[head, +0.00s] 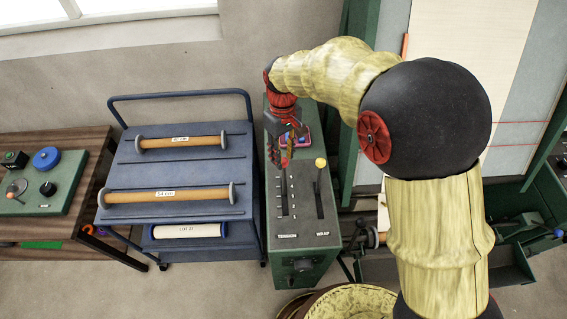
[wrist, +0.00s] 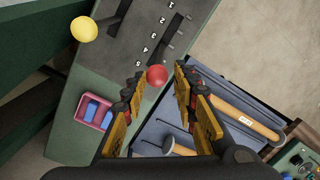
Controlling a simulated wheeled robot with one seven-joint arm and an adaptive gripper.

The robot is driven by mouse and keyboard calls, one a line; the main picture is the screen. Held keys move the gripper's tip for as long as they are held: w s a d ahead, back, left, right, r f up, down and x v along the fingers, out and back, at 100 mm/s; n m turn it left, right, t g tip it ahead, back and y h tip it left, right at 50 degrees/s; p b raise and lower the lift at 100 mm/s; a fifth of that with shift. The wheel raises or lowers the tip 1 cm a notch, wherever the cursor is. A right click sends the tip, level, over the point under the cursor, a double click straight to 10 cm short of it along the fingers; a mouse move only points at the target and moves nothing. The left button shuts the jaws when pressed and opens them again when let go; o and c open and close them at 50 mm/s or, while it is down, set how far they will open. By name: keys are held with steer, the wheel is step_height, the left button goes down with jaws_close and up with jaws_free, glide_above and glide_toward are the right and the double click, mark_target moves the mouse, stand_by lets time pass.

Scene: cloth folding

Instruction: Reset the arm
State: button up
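My arm reaches from the lower right of the head view up and over to the green control console (head: 306,262). My gripper (head: 279,152) points down above the console's left lever, labelled TENSION. In the wrist view the two yellow-and-black fingers (wrist: 159,72) stand apart. The red ball knob (wrist: 157,76) of that lever shows between the fingertips, with a gap on each side; its depth relative to the tips is hard to tell. In the head view the red knob (head: 285,162) sits just below the fingers. Nothing is held.
A yellow knob (head: 320,162) tops the WRAP lever, right of the red one. A pink tray (wrist: 93,112) with blue pieces sits on the console. A blue cart (head: 180,172) with rollers stands left. Beyond it is a wooden table (head: 95,190) with a green panel (head: 40,205).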

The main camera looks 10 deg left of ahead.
steer(key=shift+r, duration=0.25)
stand_by(0.4)
steer(key=shift+w+d+r, duration=0.1)
steer(key=shift+d+r, duration=0.15)
steer(key=shift+d, duration=0.1)
steer(key=s+d+r+m+t+y+b, duration=0.1)
steer(key=s+d+r+m+t+b, duration=0.2)
steer(key=d, duration=0.5)
steer(key=s+d+r+m+b, duration=0.1)
steer(key=s+d+r+b, duration=0.3)
steer(key=d, duration=0.3)
steer(key=s+d+f+m+t+b, duration=0.1)
steer(key=s+d+m+t+b, duration=0.3)
steer(key=s+d, duration=0.8)
steer(key=shift+d+f+m+h+b, duration=0.2)
steer(key=shift+d+m+h+b, duration=0.1)
steer(key=shift+m+b, duration=0.55)
